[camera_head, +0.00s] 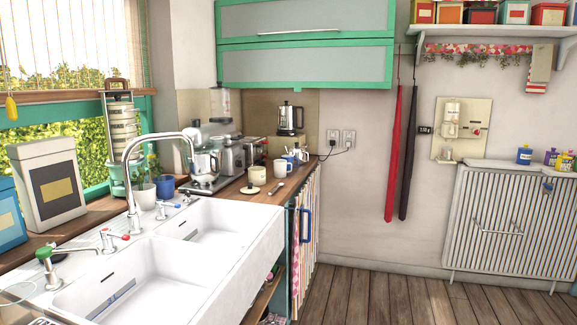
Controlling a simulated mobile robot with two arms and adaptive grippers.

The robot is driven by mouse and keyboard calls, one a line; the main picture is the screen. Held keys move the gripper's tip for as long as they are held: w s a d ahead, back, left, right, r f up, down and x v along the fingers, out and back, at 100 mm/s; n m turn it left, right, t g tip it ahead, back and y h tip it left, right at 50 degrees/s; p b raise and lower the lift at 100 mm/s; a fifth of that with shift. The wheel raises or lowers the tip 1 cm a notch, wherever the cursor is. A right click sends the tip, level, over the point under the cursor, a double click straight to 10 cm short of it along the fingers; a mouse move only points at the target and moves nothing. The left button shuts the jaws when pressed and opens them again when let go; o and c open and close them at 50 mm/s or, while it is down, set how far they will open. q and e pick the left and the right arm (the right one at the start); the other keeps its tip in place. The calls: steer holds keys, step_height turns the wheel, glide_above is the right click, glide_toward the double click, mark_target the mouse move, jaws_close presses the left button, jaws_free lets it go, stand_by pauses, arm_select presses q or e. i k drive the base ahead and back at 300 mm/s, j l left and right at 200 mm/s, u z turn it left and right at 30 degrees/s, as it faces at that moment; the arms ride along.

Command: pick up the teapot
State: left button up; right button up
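No thing is plainly a teapot at this size. A kettle-like silver and black pot (290,118) shows against the back wall under the green cabinet. Below it, at the back right end of the wooden counter, stands a small white vessel (302,156), too small to tell whether it is a pot or a jug. Neither of my grippers is in view.
A white double sink (150,276) with a tall faucet (131,215) fills the near left. A cream mug (257,175), a white mug (281,168) and metal appliances (231,158) crowd the counter. A white radiator (510,222) stands right. The wooden floor (400,300) is clear.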

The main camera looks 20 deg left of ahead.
mark_target(299, 153)
steer(key=i+u, duration=0.2)
steer(key=u, duration=0.2)
steer(key=i+l+u, duration=0.1)
steer(key=u, duration=0.3)
steer(key=i+l+u, duration=0.25)
steer(key=i+l, duration=0.5)
steer(key=i+l+u, duration=0.2)
steer(key=i+l, duration=1.15)
steer(key=l, duration=0.25)
steer(key=u, duration=0.2)
steer(key=i+l+u, duration=0.3)
steer(key=u, duration=0.15)
steer(key=i+l+u, duration=0.2)
steer(key=l+u, duration=0.3)
